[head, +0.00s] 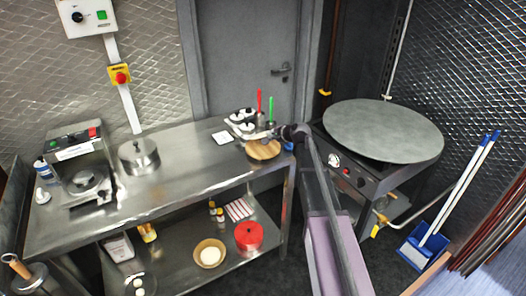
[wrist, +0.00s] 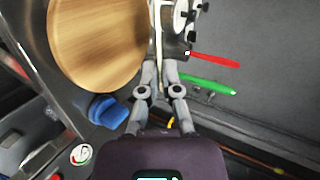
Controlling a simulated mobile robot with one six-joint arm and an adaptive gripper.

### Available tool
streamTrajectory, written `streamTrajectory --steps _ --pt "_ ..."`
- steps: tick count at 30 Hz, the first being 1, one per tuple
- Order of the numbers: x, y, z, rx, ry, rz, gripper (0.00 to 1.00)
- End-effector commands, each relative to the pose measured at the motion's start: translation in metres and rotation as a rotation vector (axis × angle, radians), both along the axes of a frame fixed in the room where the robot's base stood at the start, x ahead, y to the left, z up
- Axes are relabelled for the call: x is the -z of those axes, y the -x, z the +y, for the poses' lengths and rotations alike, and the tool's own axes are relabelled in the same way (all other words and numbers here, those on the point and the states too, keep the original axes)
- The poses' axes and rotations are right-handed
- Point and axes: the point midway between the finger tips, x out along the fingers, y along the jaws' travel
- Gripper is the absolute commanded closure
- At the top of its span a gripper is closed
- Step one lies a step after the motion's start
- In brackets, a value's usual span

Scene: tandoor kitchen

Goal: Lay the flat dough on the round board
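The round wooden board (head: 263,151) lies near the right end of the steel table. In the wrist view the round board (wrist: 95,42) fills the upper left. My gripper (wrist: 159,66) is beside the board's right edge, its fingers close together on a thin pale strip (wrist: 157,30), which looks like the flat dough seen edge-on. In the head view my gripper (head: 275,133) is just behind the board, and a pale sliver (head: 258,135) extends left from it over the board's back edge. The dough's full face is not seen, and I cannot tell whether it touches the board.
Red- and green-handled tools (head: 270,108) stand behind the board, near white-topped containers (head: 240,122). A blue object (wrist: 107,110) is by the table's corner. A large round griddle (head: 383,130) stands to the right. The table's middle (head: 190,165) is clear.

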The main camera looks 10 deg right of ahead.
Motion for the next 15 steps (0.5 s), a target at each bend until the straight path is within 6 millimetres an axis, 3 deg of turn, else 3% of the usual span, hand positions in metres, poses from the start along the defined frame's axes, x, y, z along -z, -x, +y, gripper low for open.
streamTrajectory --steps 6,15 --pt "0.017 0.000 0.000 0.000 0.000 0.000 1.00" --pt "0.022 0.000 0.000 0.000 0.000 0.000 1.00"
